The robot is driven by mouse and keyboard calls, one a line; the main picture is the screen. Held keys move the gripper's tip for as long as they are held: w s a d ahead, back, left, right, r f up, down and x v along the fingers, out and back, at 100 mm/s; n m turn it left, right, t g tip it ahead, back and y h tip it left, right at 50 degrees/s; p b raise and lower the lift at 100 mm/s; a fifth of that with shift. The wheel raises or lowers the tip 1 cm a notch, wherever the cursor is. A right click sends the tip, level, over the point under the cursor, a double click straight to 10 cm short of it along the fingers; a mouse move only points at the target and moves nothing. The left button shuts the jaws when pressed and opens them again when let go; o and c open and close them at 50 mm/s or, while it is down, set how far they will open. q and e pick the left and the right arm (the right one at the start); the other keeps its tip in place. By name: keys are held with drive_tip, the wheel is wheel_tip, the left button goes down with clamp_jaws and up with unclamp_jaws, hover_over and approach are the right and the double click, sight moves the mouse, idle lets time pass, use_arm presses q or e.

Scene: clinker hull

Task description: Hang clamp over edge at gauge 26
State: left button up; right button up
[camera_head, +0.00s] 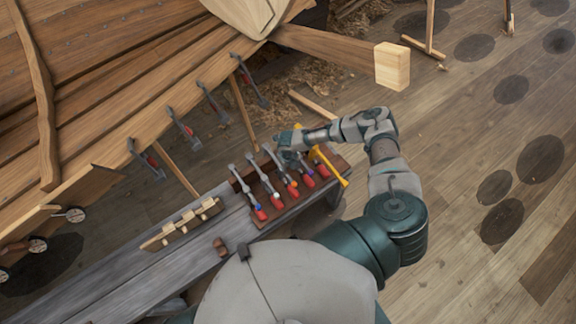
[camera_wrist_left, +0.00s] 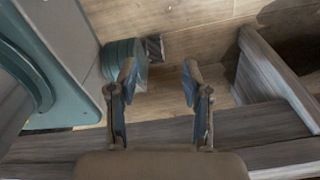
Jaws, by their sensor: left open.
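Several clamps with grey bars and red handles (camera_head: 249,194) lie side by side in a dark wooden rack (camera_head: 270,219) on the bench. Several similar clamps hang along the lower plank edge (camera_head: 112,140) of the hull, one of them at the near end (camera_head: 145,160). My right gripper (camera_head: 290,146) is over the far end of the rack, close to the clamp bars. Its fingers are too small to show whether they hold one. My left gripper (camera_wrist_left: 160,78) is open and empty in the wrist view. No gauge number is readable.
A thick beam (camera_head: 335,50) projects beyond. Open floor lies to the right.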

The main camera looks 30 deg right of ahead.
sight(287, 175)
drive_tip(key=f+b, duration=0.2)
drive_tip(key=f, duration=0.1)
drive_tip(key=f+b, duration=0.1)
drive_tip(key=f, duration=0.1)
drive_tip(key=shift+a+b, duration=0.3)
drive_tip(key=shift+f+b, duration=0.3)
drive_tip(key=shift+f, duration=0.15)
drive_tip(key=shift+d+f, duration=0.2)
drive_tip(key=shift+f, duration=0.15)
use_arm(q)
drive_tip(key=w+f, duration=0.3)
drive_tip(key=w, duration=0.1)
drive_tip(key=shift+d+f, duration=0.25)
drive_tip(key=shift+d, duration=0.1)
drive_tip(key=shift+a, duration=0.1)
use_arm(e)
drive_tip(key=shift+a, duration=0.15)
drive_tip(key=shift+c, duration=0.4)
use_arm(q)
drive_tip(key=shift+f+b, duration=0.15)
drive_tip(key=shift+b, duration=0.25)
use_arm(e)
drive_tip(key=shift+w, duration=0.2)
